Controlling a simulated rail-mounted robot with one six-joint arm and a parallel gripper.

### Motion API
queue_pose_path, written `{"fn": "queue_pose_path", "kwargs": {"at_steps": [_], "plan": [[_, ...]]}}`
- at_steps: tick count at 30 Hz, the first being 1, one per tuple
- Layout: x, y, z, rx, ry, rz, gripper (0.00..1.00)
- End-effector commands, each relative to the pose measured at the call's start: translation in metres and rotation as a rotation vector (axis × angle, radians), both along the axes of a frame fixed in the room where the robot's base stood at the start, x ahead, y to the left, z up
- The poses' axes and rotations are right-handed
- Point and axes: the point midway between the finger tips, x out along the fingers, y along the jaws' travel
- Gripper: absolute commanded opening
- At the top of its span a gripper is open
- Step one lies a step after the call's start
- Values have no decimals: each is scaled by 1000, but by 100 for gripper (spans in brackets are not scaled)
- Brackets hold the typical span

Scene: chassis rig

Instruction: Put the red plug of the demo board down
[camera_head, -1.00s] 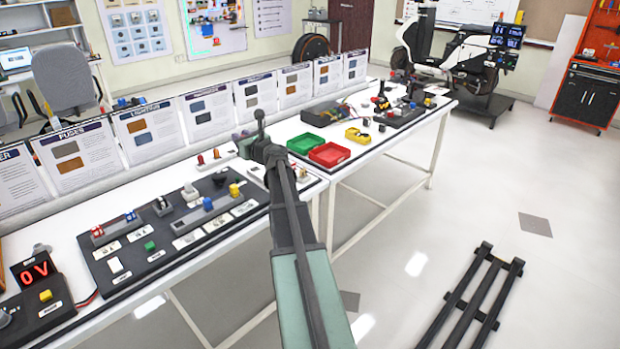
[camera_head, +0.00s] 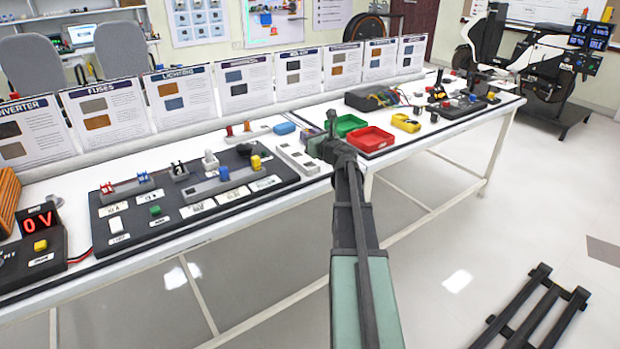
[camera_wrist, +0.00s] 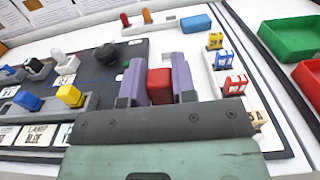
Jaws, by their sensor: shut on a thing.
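My gripper (camera_wrist: 158,72) is shut on the red plug (camera_wrist: 160,84) in the wrist view, with its purple-grey fingers on both sides of the plug. The plug is over the right part of the black demo board (camera_wrist: 138,48); whether it touches the board cannot be told. In the head view the demo board (camera_head: 288,174) lies on the white bench, left of my arm. My arm hides the plug there.
A pale tray (camera_head: 298,160) with small fuses is right beside the board; its yellow fuse (camera_wrist: 215,40) and red fuse (camera_wrist: 235,85) show closely. Green bin (camera_head: 350,124), red bin (camera_head: 370,139) and yellow bin (camera_head: 405,122) stand further right. Upright info cards line the back.

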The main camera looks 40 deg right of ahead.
Motion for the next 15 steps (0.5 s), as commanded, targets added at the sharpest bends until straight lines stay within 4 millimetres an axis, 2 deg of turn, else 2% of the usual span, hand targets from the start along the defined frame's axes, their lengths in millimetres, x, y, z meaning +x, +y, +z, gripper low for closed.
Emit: {"fn": "queue_pose_path", "kwargs": {"at_steps": [1, 3, 8, 12, 15], "plan": [[0, 0, -27, 0, 0, 0, 2], [0, 0, -33, 0, 0, 0, 2], [0, 0, -32, 0, 0, 0, 2], [0, 0, -63, 0, 0, 0, 2], [0, 0, -76, 0, 0, 0, 2]]}}
